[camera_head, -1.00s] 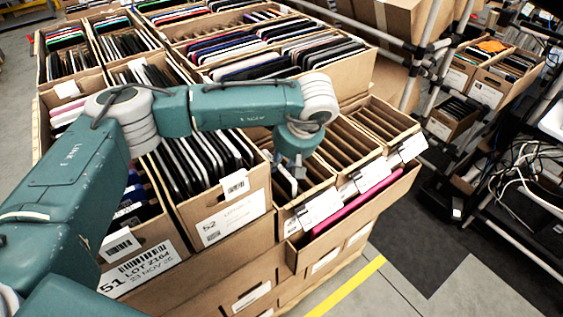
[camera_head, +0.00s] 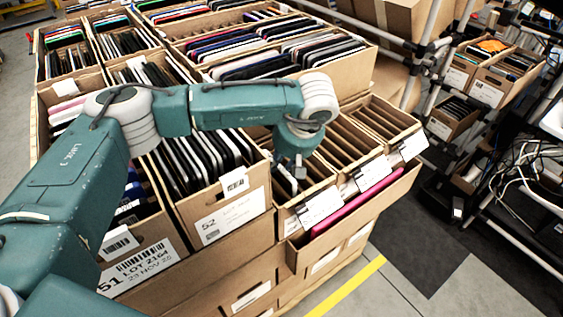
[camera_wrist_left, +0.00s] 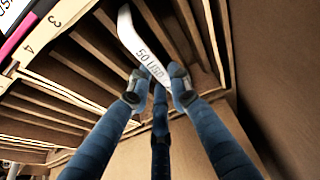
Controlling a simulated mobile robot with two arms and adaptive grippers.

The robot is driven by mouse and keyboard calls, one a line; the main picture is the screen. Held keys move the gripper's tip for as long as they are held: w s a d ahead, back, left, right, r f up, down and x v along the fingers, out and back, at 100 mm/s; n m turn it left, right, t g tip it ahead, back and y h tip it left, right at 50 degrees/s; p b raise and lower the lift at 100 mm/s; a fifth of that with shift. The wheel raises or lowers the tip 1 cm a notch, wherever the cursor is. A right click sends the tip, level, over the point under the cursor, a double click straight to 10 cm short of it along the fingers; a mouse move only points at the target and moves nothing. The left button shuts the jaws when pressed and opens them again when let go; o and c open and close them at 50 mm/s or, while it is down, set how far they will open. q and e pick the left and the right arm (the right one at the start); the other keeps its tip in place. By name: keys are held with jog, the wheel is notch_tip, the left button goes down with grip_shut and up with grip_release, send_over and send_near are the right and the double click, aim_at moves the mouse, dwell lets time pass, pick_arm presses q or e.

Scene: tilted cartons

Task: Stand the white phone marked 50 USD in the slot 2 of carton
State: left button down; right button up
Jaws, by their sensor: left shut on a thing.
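The white phone (camera_wrist_left: 133,38) marked 50 USD shows edge-on in the left wrist view, with its marked edge toward the camera. My left gripper (camera_wrist_left: 157,84) is shut on it, one finger on each side. The phone lies among the cardboard dividers of the slotted carton (camera_wrist_left: 62,85); how deep it sits is hidden. Figures 3 and 4 show on the carton's rim; no figure 2 is readable. In the head view my left gripper (camera_head: 291,170) points down into the front left slotted carton (camera_head: 318,172). My right gripper is not in view.
A carton of dark devices marked 52 (camera_head: 232,216) stands close on the left. More slotted cartons (camera_head: 352,140) stand to the right, with a pink item (camera_head: 350,205) in front of them. A carton wall (camera_wrist_left: 275,60) rises at the right in the wrist view.

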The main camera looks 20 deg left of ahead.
pick_arm(q)
jog(key=c, duration=1.5)
grip_release()
jog(key=p+v, duration=0.1)
jog(key=v, duration=0.5)
jog(key=w+a+r+p+v, duration=0.1)
jog(key=p+v, duration=0.1)
jog(key=v, duration=0.5)
jog(key=w+a+p+v, duration=0.1)
jog(key=v, duration=0.6)
jog(key=shift+a+r+p, duration=0.2)
jog(key=shift+r+p, duration=0.15)
